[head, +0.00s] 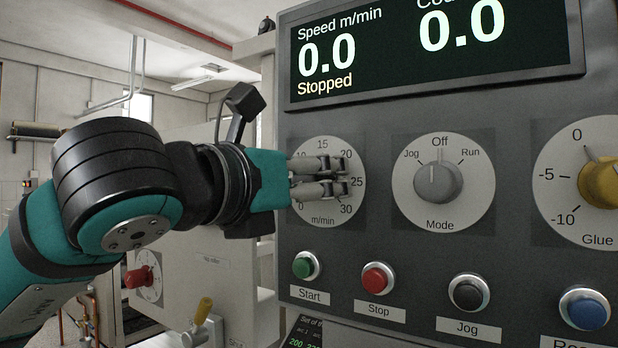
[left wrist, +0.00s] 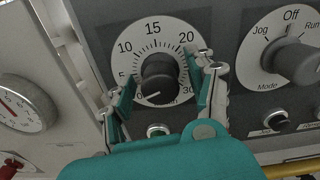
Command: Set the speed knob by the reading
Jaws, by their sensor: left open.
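The speed dial (head: 324,212) is a round white scale marked m/min on the grey panel. Its dark knob (left wrist: 158,74) shows in the left wrist view, with its white mark toward the 0 end at lower left. In the head view my gripper hides the knob. My left gripper (head: 336,174) is open at the dial, with one finger on each side of the knob in the left wrist view (left wrist: 165,82). I cannot tell whether the fingers touch it. The display (head: 430,55) reads speed 0.0 and Stopped. My right gripper is not in view.
The grey mode knob (head: 438,182) points to Off, right of the speed dial. A yellow glue knob (head: 601,183) is farther right. Green Start (head: 305,265), red Stop (head: 377,279), black Jog (head: 468,293) and blue (head: 586,308) buttons line the panel below.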

